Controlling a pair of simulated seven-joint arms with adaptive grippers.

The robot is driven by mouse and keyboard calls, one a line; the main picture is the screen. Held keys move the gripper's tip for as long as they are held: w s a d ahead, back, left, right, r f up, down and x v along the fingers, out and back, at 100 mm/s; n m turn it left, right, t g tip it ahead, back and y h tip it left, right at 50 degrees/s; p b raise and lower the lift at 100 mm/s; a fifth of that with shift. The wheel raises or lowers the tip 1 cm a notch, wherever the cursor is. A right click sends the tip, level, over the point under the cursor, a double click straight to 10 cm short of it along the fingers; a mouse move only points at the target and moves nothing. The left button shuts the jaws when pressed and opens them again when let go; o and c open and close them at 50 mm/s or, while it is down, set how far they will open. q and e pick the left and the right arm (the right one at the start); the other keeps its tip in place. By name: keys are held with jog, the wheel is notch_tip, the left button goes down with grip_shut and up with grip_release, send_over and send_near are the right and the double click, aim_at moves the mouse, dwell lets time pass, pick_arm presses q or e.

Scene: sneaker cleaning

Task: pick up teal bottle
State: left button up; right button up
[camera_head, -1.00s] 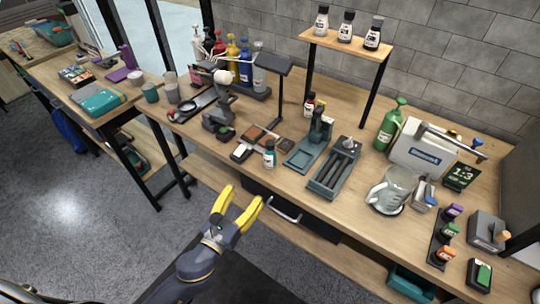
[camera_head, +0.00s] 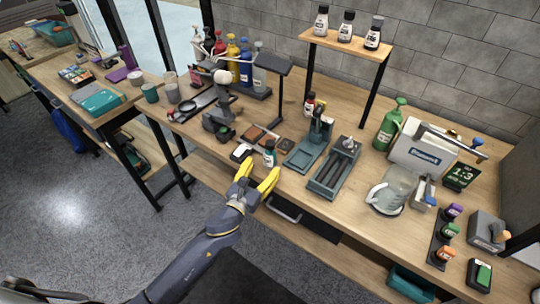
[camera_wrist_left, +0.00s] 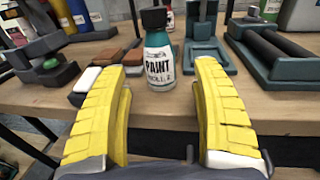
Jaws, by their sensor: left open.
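The teal bottle (camera_head: 269,155) stands upright near the front edge of the workbench. In the left wrist view the teal bottle (camera_wrist_left: 158,58) has a black cap and a white label reading PAINT. My left gripper (camera_head: 260,175) is open, with yellow fingers, just in front of the bottle. In the left wrist view the open fingers (camera_wrist_left: 165,105) lie to either side of the bottle's line, with the bottle beyond them and untouched. My right gripper is not in view.
A white block (camera_head: 241,152) and brown blocks (camera_head: 255,134) lie left of the bottle. A teal-grey stand (camera_head: 308,150) and a tray with dark rods (camera_head: 335,168) stand to its right. The bench's front edge is close below.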

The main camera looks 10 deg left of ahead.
aim_at(267, 161)
pick_arm(q)
jog(key=shift+x, duration=2.8)
jog(key=shift+r, duration=0.15)
jog(key=c, duration=1.3)
